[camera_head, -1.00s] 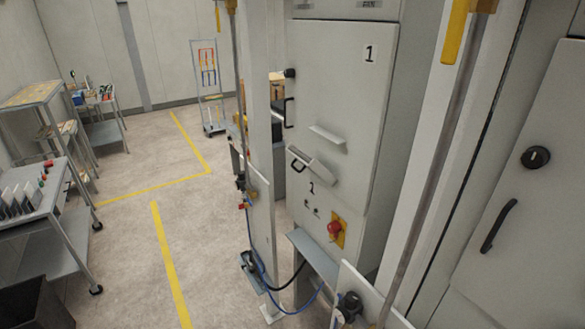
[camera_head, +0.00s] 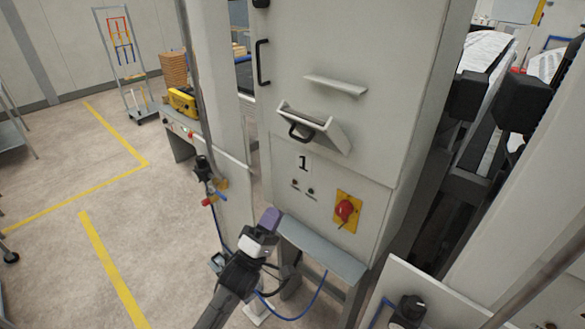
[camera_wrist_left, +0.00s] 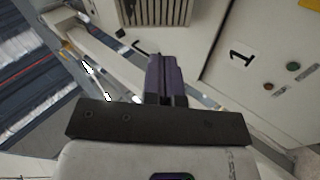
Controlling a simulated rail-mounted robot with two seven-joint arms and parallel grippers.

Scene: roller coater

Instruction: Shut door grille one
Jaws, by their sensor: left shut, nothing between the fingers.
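A pale grey cabinet (camera_head: 360,60) marked 1 stands in the middle of the head view. A small flap (camera_head: 327,132) with a black handle (camera_head: 300,131) tilts out from its face, below a narrow ledge. I cannot tell whether this flap is door grille one. In the left wrist view, a slatted vent grille (camera_wrist_left: 160,10) shows at the top edge, partly cut off. My left gripper (camera_head: 270,219) has purple fingers, shut and empty, below and left of the flap and apart from it. It also shows in the left wrist view (camera_wrist_left: 166,75). My right gripper is not in view.
A red rotary switch (camera_head: 345,209) on a yellow plate sits on the cabinet's lower face, above a grey shelf (camera_head: 320,252). A pale post (camera_head: 215,70) stands left of the cabinet. Dark blocks and white material are at the right. Floor at the left is open.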

